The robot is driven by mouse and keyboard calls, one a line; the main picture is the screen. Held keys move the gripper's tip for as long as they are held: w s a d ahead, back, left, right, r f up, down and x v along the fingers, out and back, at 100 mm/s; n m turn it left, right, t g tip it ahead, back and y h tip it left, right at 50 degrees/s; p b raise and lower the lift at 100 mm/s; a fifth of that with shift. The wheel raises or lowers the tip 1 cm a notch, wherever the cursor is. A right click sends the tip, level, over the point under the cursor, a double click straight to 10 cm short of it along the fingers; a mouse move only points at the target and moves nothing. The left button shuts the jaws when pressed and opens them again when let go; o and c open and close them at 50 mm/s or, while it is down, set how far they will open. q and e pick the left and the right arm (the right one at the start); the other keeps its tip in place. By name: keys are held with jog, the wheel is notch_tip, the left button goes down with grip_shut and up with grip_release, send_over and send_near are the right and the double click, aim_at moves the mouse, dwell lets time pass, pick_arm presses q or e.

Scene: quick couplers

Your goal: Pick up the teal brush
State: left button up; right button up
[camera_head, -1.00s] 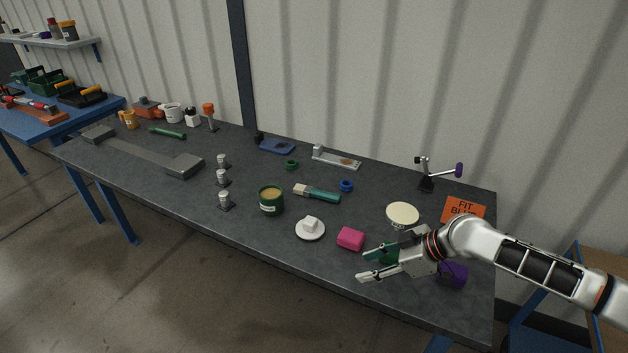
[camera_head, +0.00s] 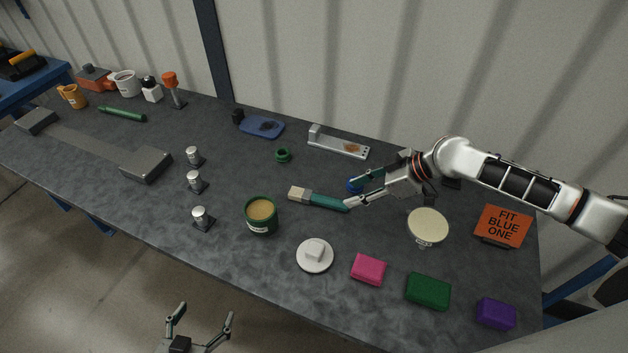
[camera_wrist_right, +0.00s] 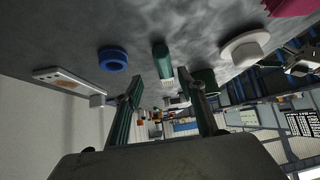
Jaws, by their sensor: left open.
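The teal brush (camera_head: 326,201) lies flat on the grey table, its pale bristles to the left and its teal handle to the right. My right gripper (camera_head: 350,196) is open and empty at the handle end of the brush, with one fingertip close to that end. In the right wrist view the brush (camera_wrist_right: 161,62) shows ahead, between the two spread fingers of the right gripper (camera_wrist_right: 163,90). I cannot tell whether a finger touches it. My left gripper (camera_head: 205,312) is open and empty, off the table's front edge.
A blue ring (camera_head: 352,186) sits right behind the right fingers; it also shows in the wrist view (camera_wrist_right: 113,58). A green can (camera_head: 262,229) stands left of the brush. A white dish (camera_head: 315,265) and a pink block (camera_head: 368,270) lie in front; a cream-topped disc (camera_head: 428,226) stands right.

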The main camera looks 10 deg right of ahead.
aim_at(333, 200)
jog(key=shift+w+a+f, duration=0.1)
jog(key=shift+w, duration=0.1)
jog(key=shift+w+a+f, duration=0.1)
jog(key=shift+a+f, duration=0.05)
jog(key=shift+a, duration=0.05)
jog(key=x, duration=0.5)
jog(key=shift+s+a+f, duration=0.15)
jog(key=shift+s+a, duration=0.1)
jog(key=shift+a, duration=0.4)
jog(key=shift+w+a+f, duration=0.2)
jog(key=shift+a+f, duration=0.1)
jog(key=shift+f, duration=0.1)
grip_shut()
